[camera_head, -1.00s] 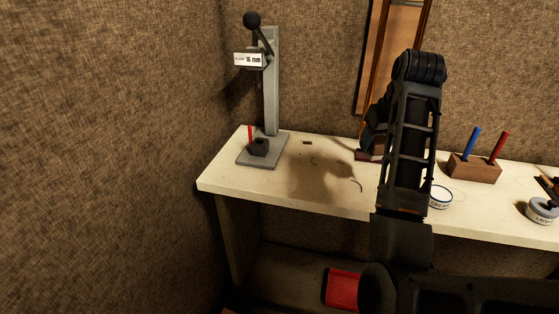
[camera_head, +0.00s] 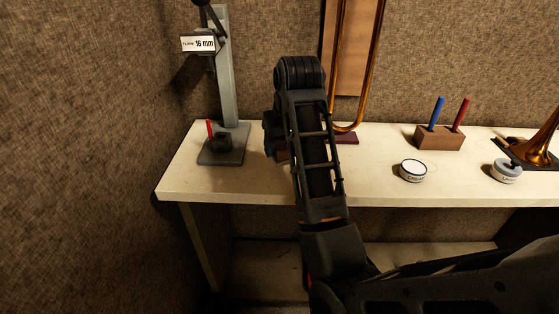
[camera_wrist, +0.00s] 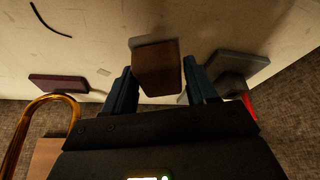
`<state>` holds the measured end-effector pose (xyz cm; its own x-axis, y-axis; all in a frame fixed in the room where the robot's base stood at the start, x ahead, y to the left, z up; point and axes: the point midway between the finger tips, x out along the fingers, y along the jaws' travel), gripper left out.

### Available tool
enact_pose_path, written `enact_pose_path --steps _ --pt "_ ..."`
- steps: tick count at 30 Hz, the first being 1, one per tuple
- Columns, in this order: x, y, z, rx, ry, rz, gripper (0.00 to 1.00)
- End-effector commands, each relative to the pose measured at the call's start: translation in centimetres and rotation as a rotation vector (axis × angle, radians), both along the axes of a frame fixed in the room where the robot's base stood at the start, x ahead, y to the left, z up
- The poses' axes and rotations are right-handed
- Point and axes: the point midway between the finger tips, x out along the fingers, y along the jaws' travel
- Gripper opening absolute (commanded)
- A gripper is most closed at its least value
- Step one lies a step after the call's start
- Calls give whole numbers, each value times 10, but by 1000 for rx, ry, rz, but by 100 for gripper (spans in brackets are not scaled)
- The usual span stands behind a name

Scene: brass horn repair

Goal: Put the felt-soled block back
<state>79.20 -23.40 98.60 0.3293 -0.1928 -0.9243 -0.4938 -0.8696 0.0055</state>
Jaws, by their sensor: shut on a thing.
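My gripper (camera_wrist: 160,86) is shut on a brown block (camera_wrist: 156,62), which sits between its two blue fingers in the wrist view. I take it for the felt-soled block; its sole cannot be made out. In the head view my gripper (camera_head: 270,135) is over the left part of the bench, right of the press base, and my arm hides most of it. Whether the block touches the bench top is unclear.
A press (camera_head: 229,75) with a "16 mm" label stands at the bench's left end, a red rod (camera_head: 209,130) on its base. A maroon pad (camera_head: 346,138) lies below a brass tube (camera_head: 371,70). A tin (camera_head: 413,170) and wooden pen block (camera_head: 440,137) stand farther right.

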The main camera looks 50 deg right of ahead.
Motion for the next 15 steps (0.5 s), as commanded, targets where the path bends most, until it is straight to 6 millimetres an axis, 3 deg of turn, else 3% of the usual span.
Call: enact_pose_path --steps 15 --pt "2 6 -44 0 0 0 33"
